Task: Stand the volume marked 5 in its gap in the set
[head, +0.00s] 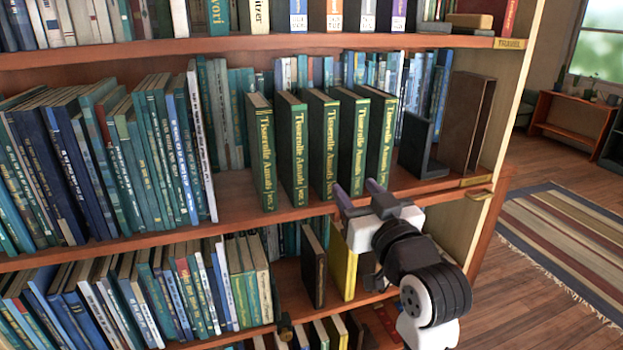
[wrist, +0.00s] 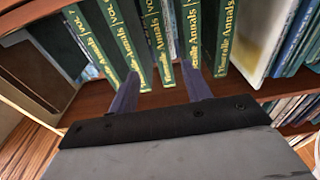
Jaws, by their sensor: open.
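Several dark green volumes with yellow lettering, the Tisserelle Annals set, stand upright on the middle shelf. In the head view they run from the leftmost volume (head: 265,150) to the rightmost volume (head: 387,135), with narrow spaces between them. The wrist view shows their spines too, at the top, including a middle one (wrist: 157,40). The spine numbers are mostly too small or covered, so I cannot tell which is volume 5 or which space is its gap. My gripper (head: 358,187) is open in front of the set's lower right part. In the wrist view its fingers (wrist: 160,76) point at the spines, with nothing visibly clamped.
A dark bookend (head: 424,152) and a brown upright box (head: 468,122) stand right of the set. A row of books (head: 150,150) fills the shelf's left. Below, a dark book (head: 313,265) and a yellow book (head: 343,265) stand near my arm. The shelf above limits height.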

